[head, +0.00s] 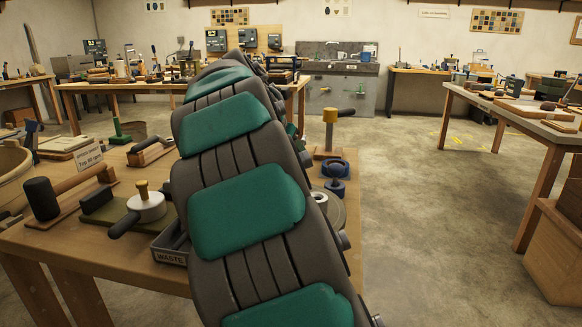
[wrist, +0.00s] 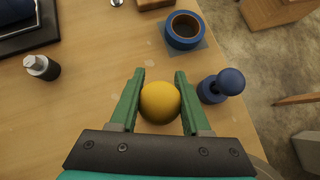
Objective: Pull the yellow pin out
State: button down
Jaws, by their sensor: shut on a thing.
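The yellow pin (wrist: 160,102) shows in the wrist view as a round yellow head between the two green fingers of my gripper (wrist: 159,100). My gripper is shut on it, one finger on each side. The head hides what lies below it, so I cannot tell whether its shank sits in a hole. In the head view my own arm covers the gripper and the pin.
In the wrist view a blue knob (wrist: 222,85) stands close right of the fingers. A blue tape roll (wrist: 184,29) lies beyond, and a dark bottle (wrist: 41,67) stands left. The wooden bench (head: 90,243) also holds a waste tray (head: 171,256).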

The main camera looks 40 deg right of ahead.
jog(key=shift+r, duration=2.3)
